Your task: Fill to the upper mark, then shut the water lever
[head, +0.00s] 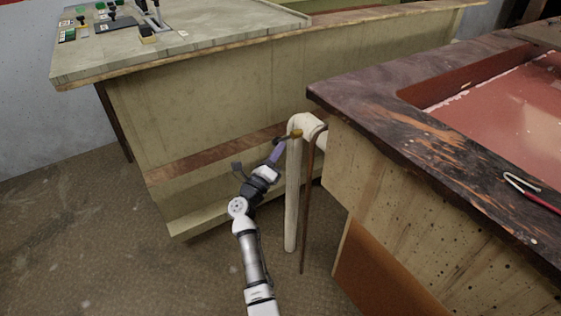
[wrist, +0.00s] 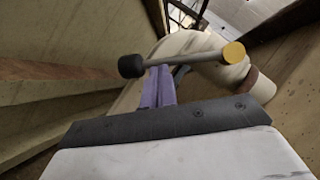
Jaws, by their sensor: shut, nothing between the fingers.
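A pale bent pipe (head: 291,205) comes out of the side of the dark-topped counter and runs down towards the floor. A small brass-coloured cap (head: 296,133) sits at its bend. In the wrist view the water lever (wrist: 185,58) is a grey bar with a black knob at its left end and the brass cap at its right, lying across the pipe (wrist: 195,42). My gripper (head: 279,148) has purple fingers, shut and empty. In the wrist view the fingertips (wrist: 160,72) are close to the bar near the knob; I cannot tell whether they touch. No water or fill mark is distinguishable.
The dark countertop (head: 375,115) with a red recessed basin (head: 510,100) stands at right, with red-handled pliers (head: 530,192) on it. A thin brown rod (head: 306,215) stands beside the pipe. A long pale bench (head: 200,120) stands behind. Floor at left is clear.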

